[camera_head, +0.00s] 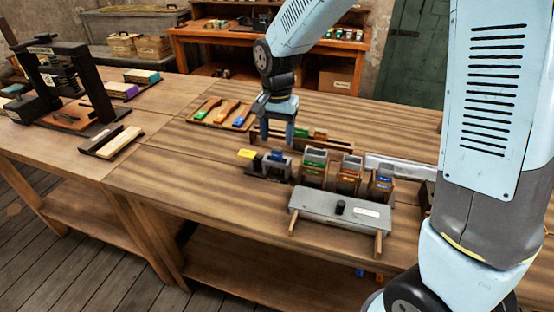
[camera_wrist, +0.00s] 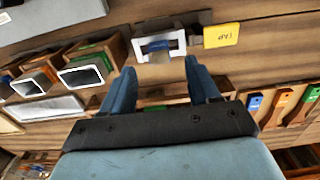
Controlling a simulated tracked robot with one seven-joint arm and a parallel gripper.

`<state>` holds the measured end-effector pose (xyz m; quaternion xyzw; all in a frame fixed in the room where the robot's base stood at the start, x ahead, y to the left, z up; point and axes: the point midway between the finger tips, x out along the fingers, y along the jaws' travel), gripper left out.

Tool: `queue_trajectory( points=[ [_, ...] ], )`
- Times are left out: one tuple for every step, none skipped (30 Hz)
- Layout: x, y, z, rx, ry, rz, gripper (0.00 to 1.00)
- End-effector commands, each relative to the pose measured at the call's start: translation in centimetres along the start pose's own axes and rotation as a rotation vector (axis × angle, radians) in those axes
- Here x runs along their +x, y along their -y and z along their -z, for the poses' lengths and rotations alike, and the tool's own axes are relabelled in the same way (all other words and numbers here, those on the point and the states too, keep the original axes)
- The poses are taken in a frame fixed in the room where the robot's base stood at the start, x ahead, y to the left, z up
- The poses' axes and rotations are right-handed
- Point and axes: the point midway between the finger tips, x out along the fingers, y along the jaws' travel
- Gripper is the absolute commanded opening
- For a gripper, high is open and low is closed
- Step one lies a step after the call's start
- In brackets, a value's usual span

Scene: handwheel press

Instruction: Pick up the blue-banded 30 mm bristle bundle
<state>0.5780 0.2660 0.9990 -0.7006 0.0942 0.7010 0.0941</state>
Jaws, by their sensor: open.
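A small blue-marked piece, possibly the blue-banded bundle, sits in a grey holder (camera_head: 272,168) beside a yellow tag (camera_head: 248,154); its band and length cannot be read. In the wrist view the grey holder (camera_wrist: 137,46) with the blue piece (camera_wrist: 158,45) lies just beyond the fingertips. My gripper (camera_head: 277,137) points down, open, behind and above the holder. In the wrist view nothing shows held between its fingers (camera_wrist: 160,68). Three wooden bins stand to the right in the head view, labelled green (camera_head: 313,167), orange (camera_head: 348,176) and blue (camera_head: 382,183). Their contents are unclear.
A low rack with green and orange pieces (camera_head: 320,135) stands behind the bins. A grey box with a black knob (camera_head: 340,208) stands in front. Handled brushes (camera_head: 227,111) lie in a tray at left; a black press (camera_head: 62,85) stands farther left.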

Motion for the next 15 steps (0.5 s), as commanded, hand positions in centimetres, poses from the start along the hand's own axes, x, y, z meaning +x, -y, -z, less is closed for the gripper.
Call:
queue_trajectory(
  points=[
    [0.2, 0.0, 0.0, 0.000, 0.000, -0.001, 0.61],
    [0.3, 0.0, 0.0, 0.000, 0.001, -0.001, 0.61],
    [0.5, 0.0, 0.0, 0.000, 0.001, -0.001, 0.61],
    [0.8, 0.0, -0.1, 0.000, 0.002, -0.002, 0.61],
    [1.0, 0.0, -0.1, -0.001, 0.002, -0.002, 0.61],
    [1.5, 0.0, -0.1, -0.001, 0.002, -0.002, 0.61],
    [1.9, 0.0, -0.2, -0.001, 0.002, -0.002, 0.61],
    [2.3, -0.1, -0.2, -0.001, 0.002, -0.002, 0.61],
    [2.9, -0.1, -0.3, -0.001, 0.002, -0.002, 0.61],
    [3.4, -0.1, -0.3, -0.002, 0.002, -0.003, 0.61],
    [3.8, -0.1, -0.4, -0.001, 0.003, -0.003, 0.61],
    [4.2, -0.1, -0.3, -0.001, 0.002, -0.002, 0.61],
    [4.5, 0.0, -0.3, -0.001, 0.001, -0.002, 0.61],
    [4.8, 0.0, -0.3, -0.001, 0.001, -0.002, 0.61],
    [5.1, 0.0, -0.3, -0.001, 0.001, -0.002, 0.61]
  ],
)
